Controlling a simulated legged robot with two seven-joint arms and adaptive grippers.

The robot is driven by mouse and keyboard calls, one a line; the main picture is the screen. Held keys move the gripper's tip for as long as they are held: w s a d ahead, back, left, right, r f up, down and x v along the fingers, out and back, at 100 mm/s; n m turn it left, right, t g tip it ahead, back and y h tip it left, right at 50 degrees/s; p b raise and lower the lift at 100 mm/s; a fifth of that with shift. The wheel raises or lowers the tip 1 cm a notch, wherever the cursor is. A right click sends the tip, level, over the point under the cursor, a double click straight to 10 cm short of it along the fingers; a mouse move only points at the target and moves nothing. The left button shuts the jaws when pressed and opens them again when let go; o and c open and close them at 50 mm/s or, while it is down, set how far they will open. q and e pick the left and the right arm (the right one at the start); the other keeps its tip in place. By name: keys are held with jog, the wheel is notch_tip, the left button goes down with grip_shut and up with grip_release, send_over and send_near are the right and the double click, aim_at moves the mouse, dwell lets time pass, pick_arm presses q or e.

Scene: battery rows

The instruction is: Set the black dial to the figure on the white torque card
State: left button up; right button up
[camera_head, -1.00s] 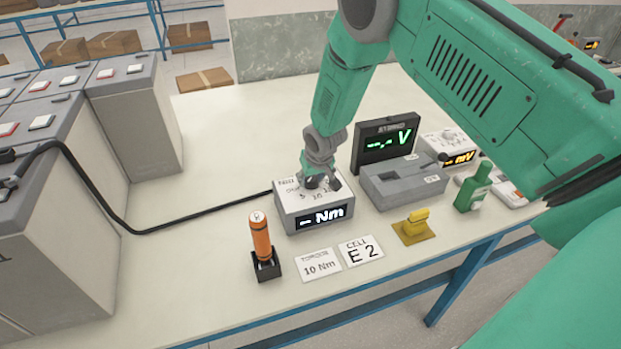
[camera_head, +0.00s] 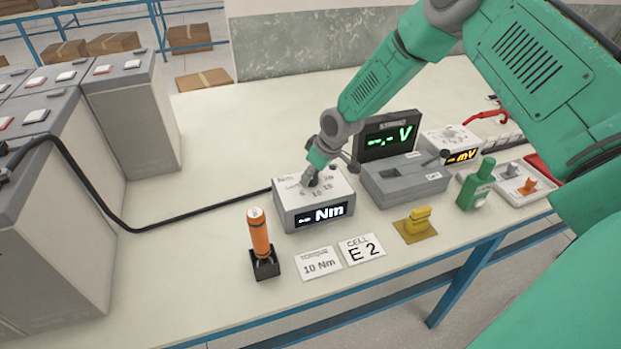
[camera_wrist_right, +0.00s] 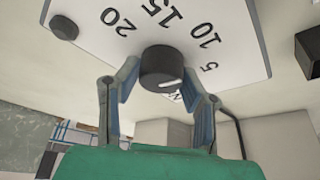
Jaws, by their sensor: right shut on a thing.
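The black dial (camera_wrist_right: 166,66) sits on the white top of the grey torque box (camera_head: 284,214). Its scale shows 5, 10, 15 and 20 in the right wrist view. A white mark on the dial faces the wrist camera, not clearly at any figure. The box's display (camera_head: 321,215) reads "-- Nm". The white torque card (camera_head: 319,264) lies in front of the box and reads 10 Nm. My right gripper (camera_head: 314,180) is shut on the dial, one finger on each side; it also shows in the right wrist view (camera_wrist_right: 160,92). My left gripper is not in view.
An orange-handled tool (camera_head: 259,232) stands in a black holder left of the card. A CELL E 2 card (camera_head: 362,250), a yellow piece (camera_head: 418,218), a grey fixture (camera_head: 405,182) and a green bottle (camera_head: 477,186) stand to the right. A black cable (camera_head: 190,208) runs left from the box.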

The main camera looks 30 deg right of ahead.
jog(key=shift+f+n+b, duration=0.1)
jog(key=shift+n+b, duration=0.25)
jog(key=shift+n, duration=0.55)
jog(key=o, duration=1.1)
jog(key=shift+o, duration=0.2)
jog(key=shift+w+d+y, duration=0.1)
jog(key=shift+y, duration=0.2)
jog(key=shift+d+r, duration=0.1)
jog(key=shift+r, duration=0.35)
jog(key=v, duration=1.1)
jog(key=shift+d, duration=0.1)
